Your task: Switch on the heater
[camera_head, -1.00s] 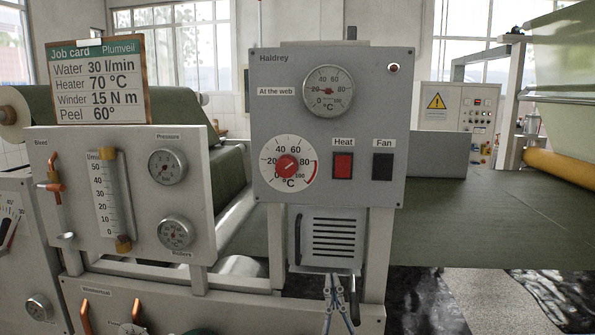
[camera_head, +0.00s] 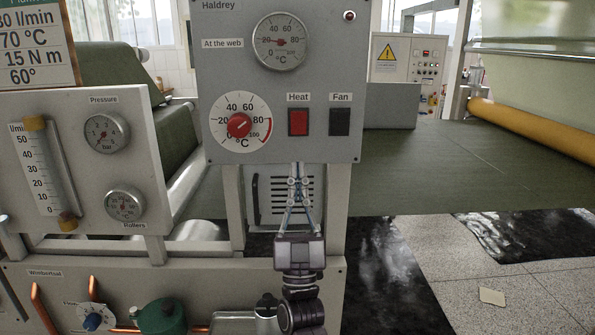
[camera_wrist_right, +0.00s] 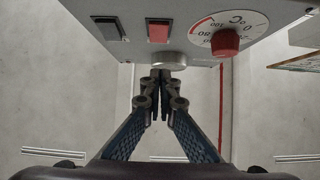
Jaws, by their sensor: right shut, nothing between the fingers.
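The heater panel marked Haldrey (camera_head: 345,70) carries a red Heat switch (camera_head: 298,122), a dark Fan switch (camera_head: 340,121) and a red temperature knob (camera_head: 239,125) on a white dial, turned to the upper right. A round gauge (camera_head: 280,41) sits above them. My right gripper (camera_head: 298,172) is shut and empty, fingers pointing up, its tips just below the Heat switch in the head view. The right wrist view shows the panel upside down, with the Heat switch (camera_wrist_right: 158,31), Fan switch (camera_wrist_right: 111,28) and knob (camera_wrist_right: 226,42) beyond the closed fingertips (camera_wrist_right: 161,76). My left gripper is out of view.
A small round lamp (camera_head: 349,16) at the panel's top right looks dark red. A louvred vent (camera_head: 272,196) sits behind my right gripper. A gauge panel (camera_head: 75,180) and the job card (camera_head: 38,45) stand left.

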